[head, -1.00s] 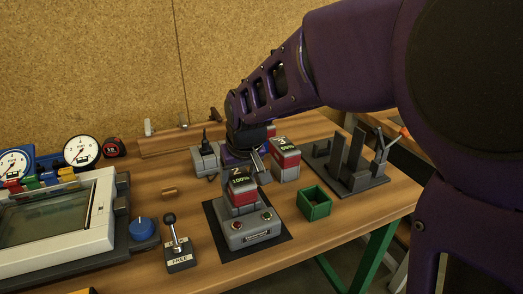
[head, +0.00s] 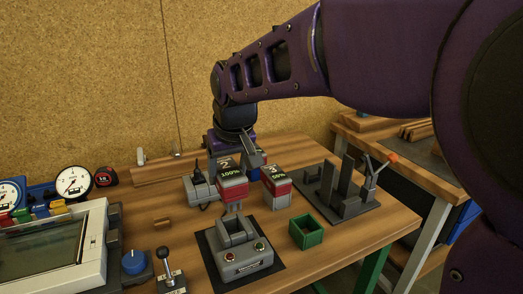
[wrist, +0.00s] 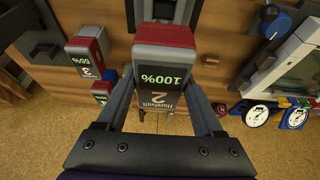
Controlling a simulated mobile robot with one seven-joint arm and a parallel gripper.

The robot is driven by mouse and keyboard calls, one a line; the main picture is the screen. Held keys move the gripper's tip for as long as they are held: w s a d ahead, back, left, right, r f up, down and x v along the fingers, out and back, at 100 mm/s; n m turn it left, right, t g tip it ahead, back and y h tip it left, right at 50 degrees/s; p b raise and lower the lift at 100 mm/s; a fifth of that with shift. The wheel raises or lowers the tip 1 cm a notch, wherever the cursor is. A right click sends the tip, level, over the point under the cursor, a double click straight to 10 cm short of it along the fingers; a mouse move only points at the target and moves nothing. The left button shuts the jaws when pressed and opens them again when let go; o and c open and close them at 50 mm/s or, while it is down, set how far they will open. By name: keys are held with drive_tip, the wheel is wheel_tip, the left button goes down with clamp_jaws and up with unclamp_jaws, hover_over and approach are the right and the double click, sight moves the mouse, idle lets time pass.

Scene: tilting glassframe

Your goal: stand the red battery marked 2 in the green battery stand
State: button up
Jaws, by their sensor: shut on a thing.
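The red and grey battery marked 2 (head: 232,190), with a green 100% on its label, is held upright above the grey charger. It also fills the middle of the wrist view (wrist: 165,68). My gripper (wrist: 163,92) is shut on it, one finger on each side. In the head view my gripper (head: 238,160) reaches it from behind. The green battery stand (head: 306,232) is an open square box on the table, right of the charger. It looks empty. The battery hangs left of and behind the stand, apart from it.
The grey charger (head: 243,262), its socket open, is on a black mat below the battery. Another red battery, marked 3 (head: 276,186), stands close to the right. A dark upright rack (head: 345,200) stands further right. A lever (head: 170,275) and gauges are at left.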

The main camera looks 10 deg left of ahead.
clamp_jaws()
drive_tip(key=shift+r+p, duration=2.45)
drive_tip(key=shift+r, duration=0.6)
